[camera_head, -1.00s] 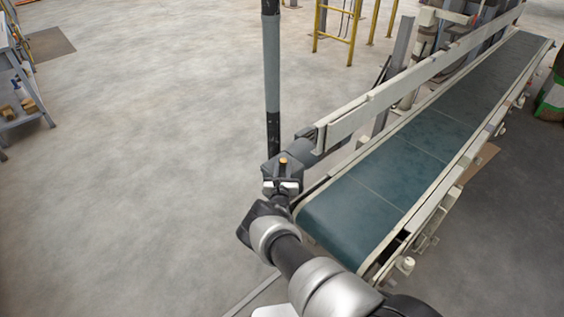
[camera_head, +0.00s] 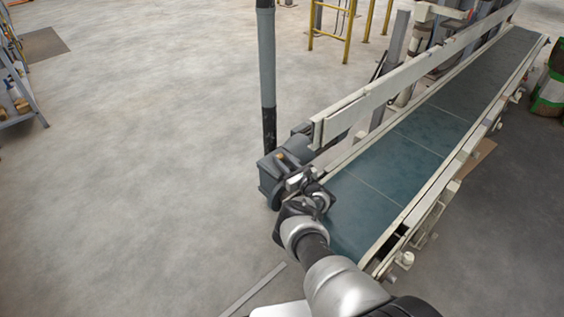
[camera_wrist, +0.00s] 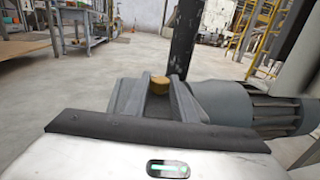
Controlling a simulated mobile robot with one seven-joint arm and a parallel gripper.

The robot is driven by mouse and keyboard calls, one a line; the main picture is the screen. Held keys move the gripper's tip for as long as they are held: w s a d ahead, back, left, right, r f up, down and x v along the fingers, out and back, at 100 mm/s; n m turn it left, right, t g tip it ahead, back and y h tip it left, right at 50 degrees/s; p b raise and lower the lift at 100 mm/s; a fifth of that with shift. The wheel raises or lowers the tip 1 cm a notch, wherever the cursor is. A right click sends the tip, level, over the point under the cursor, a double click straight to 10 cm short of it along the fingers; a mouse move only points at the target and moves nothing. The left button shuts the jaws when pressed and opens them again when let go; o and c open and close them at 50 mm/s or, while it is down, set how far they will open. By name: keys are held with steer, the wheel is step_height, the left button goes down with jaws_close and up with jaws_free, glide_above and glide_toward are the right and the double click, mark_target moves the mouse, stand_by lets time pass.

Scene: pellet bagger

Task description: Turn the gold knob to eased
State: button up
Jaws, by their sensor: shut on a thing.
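The gold knob (camera_wrist: 159,85) shows in the wrist view between the tips of my gripper's two grey fingers. My gripper (camera_wrist: 157,98) is shut on it; the fingers hide its lower part. In the head view the knob (camera_head: 281,156) is a small gold spot on top of the dark grey drive housing (camera_head: 268,178) at the conveyor's near end. My gripper (camera_head: 289,170) reaches it there from the lower right. Any setting marks around the knob are too small or hidden to read.
The conveyor's teal belt (camera_head: 375,185) runs to the upper right, with a pale side rail (camera_head: 395,85) along it. A dark upright post (camera_head: 266,75) stands just behind the housing. Open concrete floor lies to the left.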

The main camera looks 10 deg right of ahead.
stand_by(0.4)
steer(key=o, duration=1)
steer(key=shift+o, duration=0.2)
steer(key=p+v, duration=0.1)
steer(key=v, duration=1.6)
steer(key=shift+s+p, duration=0.2)
steer(key=shift+p, duration=0.15)
